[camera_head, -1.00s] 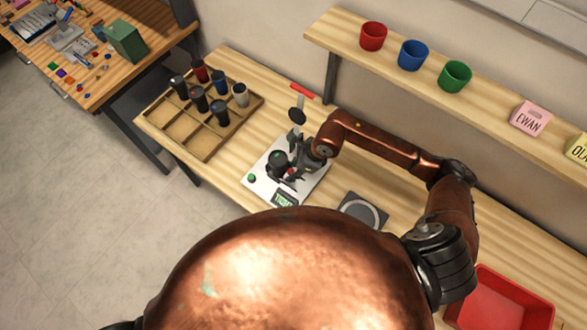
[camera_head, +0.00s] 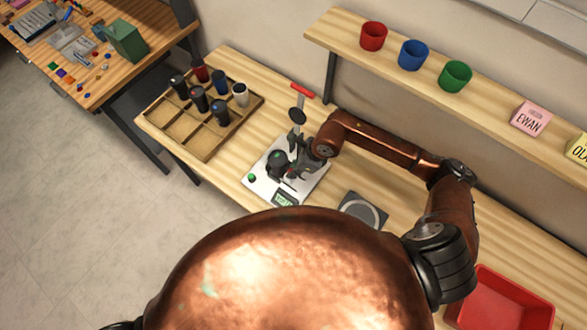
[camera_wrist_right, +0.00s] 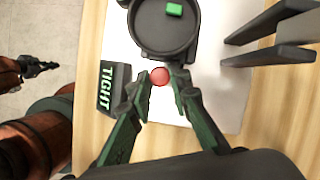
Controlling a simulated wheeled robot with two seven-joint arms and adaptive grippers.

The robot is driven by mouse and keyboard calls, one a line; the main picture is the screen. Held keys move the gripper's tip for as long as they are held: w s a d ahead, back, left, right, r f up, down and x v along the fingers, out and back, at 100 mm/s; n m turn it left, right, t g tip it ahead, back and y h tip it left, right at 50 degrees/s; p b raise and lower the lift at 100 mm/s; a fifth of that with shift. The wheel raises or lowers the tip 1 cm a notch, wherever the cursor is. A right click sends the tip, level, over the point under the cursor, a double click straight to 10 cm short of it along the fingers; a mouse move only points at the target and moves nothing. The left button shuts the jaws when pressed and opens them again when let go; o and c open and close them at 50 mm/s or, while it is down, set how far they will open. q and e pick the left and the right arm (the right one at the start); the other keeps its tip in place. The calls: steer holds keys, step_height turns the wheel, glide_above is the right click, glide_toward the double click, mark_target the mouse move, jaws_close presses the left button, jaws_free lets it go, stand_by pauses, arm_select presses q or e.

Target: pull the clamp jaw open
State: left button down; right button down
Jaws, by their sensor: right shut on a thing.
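The laser marker's white base plate (camera_head: 262,183) stands on the bench, with a green button and a small display (camera_head: 284,199). In the right wrist view the display (camera_wrist_right: 115,88) reads "TIGHT". A dark round clamp part (camera_wrist_right: 165,40) with a green piece inside is at the top there. A red knob (camera_wrist_right: 159,77) sits beside it. My right gripper (camera_wrist_right: 162,80) has its fingertips on either side of the red knob and is shut on it; in the head view this gripper (camera_head: 291,173) is partly hidden by dark machine parts. My left gripper (camera_wrist_right: 40,67) shows small at the left.
A wooden tray (camera_head: 170,148) with several dark and coloured tumblers lies left of the machine. A dark square pad (camera_head: 362,210) is to its right, and a red bin (camera_head: 508,300) farther right. A shelf (camera_head: 395,85) with three cups and name cards runs behind.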

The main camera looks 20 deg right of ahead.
steer(key=shift+s+d+b, duration=0.35)
steer(key=shift+s+d, duration=0.2)
steer(key=shift+s, duration=0.1)
steer(key=c, duration=1.8)
jaws_free()
steer(key=shift+o, duration=0.2)
steer(key=v, duration=1.2)
